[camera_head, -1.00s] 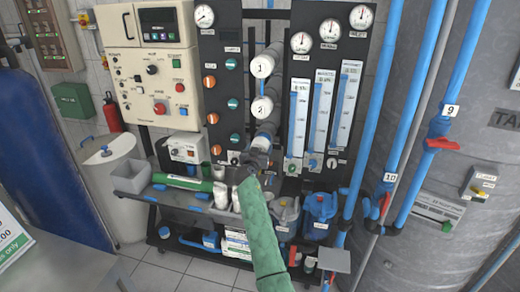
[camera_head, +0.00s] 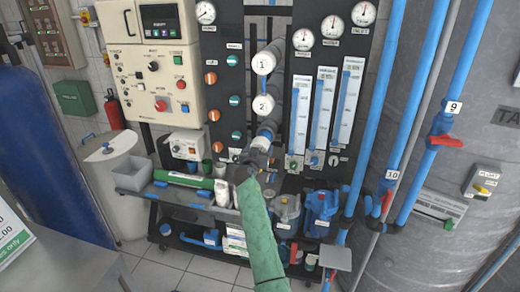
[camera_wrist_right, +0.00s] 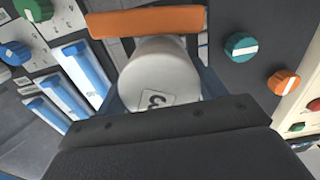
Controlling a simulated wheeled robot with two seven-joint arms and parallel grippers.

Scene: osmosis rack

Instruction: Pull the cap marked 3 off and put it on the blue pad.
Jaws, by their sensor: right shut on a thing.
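The white cap marked 3 (camera_wrist_right: 158,82) shows between the fingers of my right gripper in the right wrist view. One finger is orange and lies along its far side; the dark gripper body covers its near side. In the head view my right gripper (camera_head: 254,158) is shut on this cap at the front end of the lowest grey tube, below caps 1 (camera_head: 263,63) and 2 (camera_head: 263,104). I cannot tell whether the cap is seated or loose. A small blue patch (camera_head: 160,184) lies on the trolley shelf; I cannot tell whether it is the pad. My left gripper is out of view.
Flow meters (camera_head: 323,105) stand right of the tubes, a control box (camera_head: 157,65) to the left. Blue pipes (camera_head: 401,95) rise at the right.

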